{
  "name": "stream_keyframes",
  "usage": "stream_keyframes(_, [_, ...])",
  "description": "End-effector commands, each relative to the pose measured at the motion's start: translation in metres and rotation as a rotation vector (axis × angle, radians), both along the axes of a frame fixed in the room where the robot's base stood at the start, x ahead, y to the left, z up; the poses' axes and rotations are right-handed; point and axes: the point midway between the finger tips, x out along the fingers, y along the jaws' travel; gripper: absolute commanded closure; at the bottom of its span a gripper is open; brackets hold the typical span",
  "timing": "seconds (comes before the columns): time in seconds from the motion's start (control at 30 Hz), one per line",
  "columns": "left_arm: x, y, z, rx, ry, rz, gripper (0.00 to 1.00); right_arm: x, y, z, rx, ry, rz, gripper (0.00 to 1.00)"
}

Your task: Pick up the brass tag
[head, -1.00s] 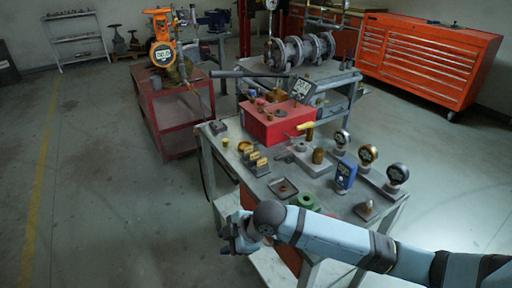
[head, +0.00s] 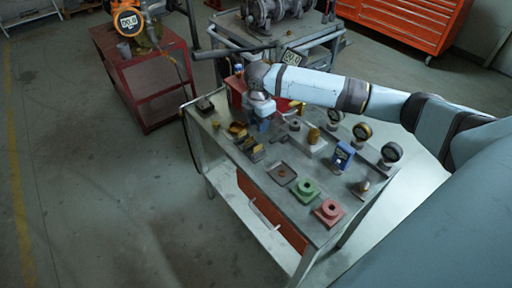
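I cannot single out the brass tag for certain. Several small brass-yellow pieces (head: 254,153) stand in a row on the left part of the grey workbench (head: 225,165), and one of them may be it. My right gripper (head: 262,122) points down over the back left of the bench, just right of that row. It is small and partly hidden by its own wrist, so its fingers and any contact cannot be made out. My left gripper is not in view.
A red box (head: 238,92) is partly behind my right arm. Round gauges (head: 362,132), a blue meter (head: 342,156), a green flanged part (head: 306,190) and a red one (head: 329,212) stand on the bench. A red cart (head: 145,85) is at the left.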

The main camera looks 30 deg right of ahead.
Motion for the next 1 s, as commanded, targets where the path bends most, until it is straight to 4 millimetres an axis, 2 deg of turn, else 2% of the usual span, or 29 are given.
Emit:
stream_keyframes(0.13, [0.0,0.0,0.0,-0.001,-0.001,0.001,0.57,0.0,0.001,-0.028,0.002,0.001,-0.001,0.66])
stream_keyframes(0.43, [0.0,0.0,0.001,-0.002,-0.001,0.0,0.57,0.002,0.001,-0.052,0.001,-0.001,0.0,0.66])
stream_keyframes(0.7, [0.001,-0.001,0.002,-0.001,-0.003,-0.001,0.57,0.004,0.002,-0.09,0.0,-0.001,0.0,0.66])
stream_keyframes(1.0, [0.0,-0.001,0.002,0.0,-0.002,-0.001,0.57,0.005,0.002,-0.096,0.001,-0.003,0.001,0.66])
